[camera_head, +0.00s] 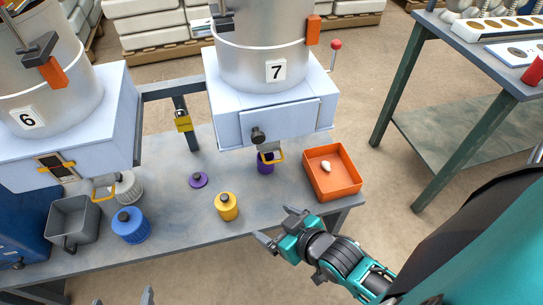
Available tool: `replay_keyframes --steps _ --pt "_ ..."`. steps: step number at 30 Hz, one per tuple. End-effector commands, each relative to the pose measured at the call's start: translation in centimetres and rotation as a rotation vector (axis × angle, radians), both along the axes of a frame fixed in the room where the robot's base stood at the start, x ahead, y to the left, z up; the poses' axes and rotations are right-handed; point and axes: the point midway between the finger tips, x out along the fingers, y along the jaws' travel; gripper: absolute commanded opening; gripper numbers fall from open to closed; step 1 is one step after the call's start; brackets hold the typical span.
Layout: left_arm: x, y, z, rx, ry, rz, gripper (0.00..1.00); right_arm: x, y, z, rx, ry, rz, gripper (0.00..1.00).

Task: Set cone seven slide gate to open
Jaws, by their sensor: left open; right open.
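Cone seven (262,40) is a grey metal cone marked with a 7, on a pale blue housing (230,95). A red-knobbed lever (335,46) stands at the housing's right side. My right gripper (275,224) is open and empty at the table's front edge, below and apart from the handle. My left gripper (123,297) is open at the bottom edge, mostly out of view.
On the table (185,220) are a yellow container (227,206), a purple lid (198,180), a blue container (130,226), a grey bin (72,222) and an orange tray (345,181) holding a small white piece.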

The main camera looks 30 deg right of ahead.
Motion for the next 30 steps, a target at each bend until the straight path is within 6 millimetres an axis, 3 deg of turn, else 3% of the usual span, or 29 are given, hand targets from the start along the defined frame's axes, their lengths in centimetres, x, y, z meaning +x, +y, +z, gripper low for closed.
replay_keyframes --steps 9,14,17,21,26,30 --pt "0.0 0.0 0.0 -0.001 0.0 -0.001 0.99 0.0 0.0 0.0 0.001 0.0 0.001 0.91" --pt "0.0 -0.1 -1.2 -0.002 -0.001 0.0 0.99 0.5 -1.1 -1.2 -0.067 -0.032 0.017 0.75" --pt "0.0 -0.2 -3.5 -0.005 0.006 -0.002 0.99 2.2 -3.8 -2.8 -0.229 -0.125 0.055 0.66" --pt "0.1 -1.1 -7.4 -0.019 0.02 -0.014 0.99 5.2 -8.3 -4.9 -0.58 -0.307 0.168 0.52" --pt "0.9 -2.2 -9.6 -0.043 0.005 -0.029 0.99 7.7 -11.9 -6.4 -0.96 -0.469 0.333 0.38" --pt "1.4 -2.8 -10.4 -0.051 -0.002 -0.043 0.99 8.8 -13.5 -7.3 -1.182 -0.541 0.452 0.38"
